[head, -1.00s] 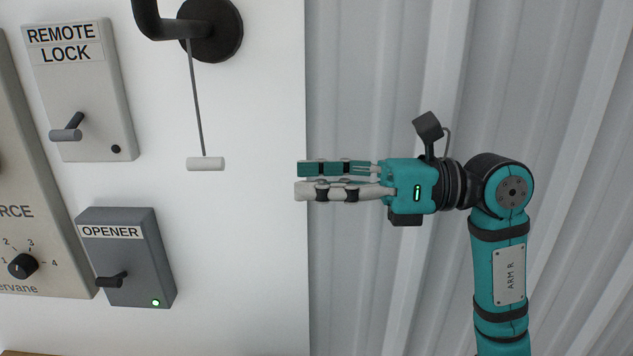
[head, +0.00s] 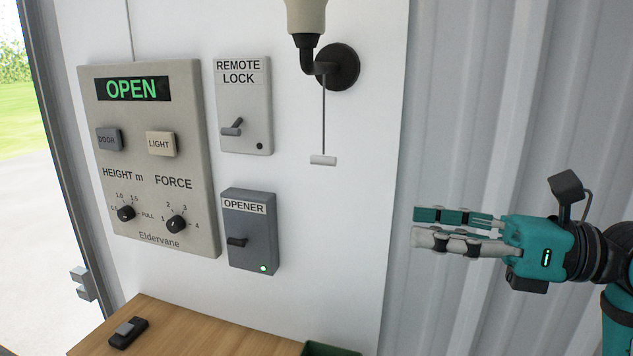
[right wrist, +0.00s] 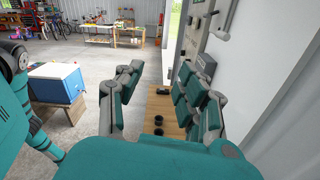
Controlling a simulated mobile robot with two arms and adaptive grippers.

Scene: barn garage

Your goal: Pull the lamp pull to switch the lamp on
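The lamp pull (head: 323,160) is a small white bar hanging level on a thin cord. The cord hangs from the dark wall bracket of the lamp (head: 307,16). Only the lower part of the beige lamp shows, so I cannot tell whether it is lit. My right gripper (head: 416,228) is to the right of the pull and lower in the picture, clear of it. It is seen edge-on there. In the right wrist view its fingers (right wrist: 158,95) stand apart with nothing between them. My left gripper is not in view.
A control panel (head: 190,230) reading OPEN, a REMOTE LOCK box (head: 255,110) and an OPENER box (head: 258,230) with a green light are on the white wall left of the pull. A wooden bench top (head: 190,330) lies below, with a small dark object (head: 128,332) on it.

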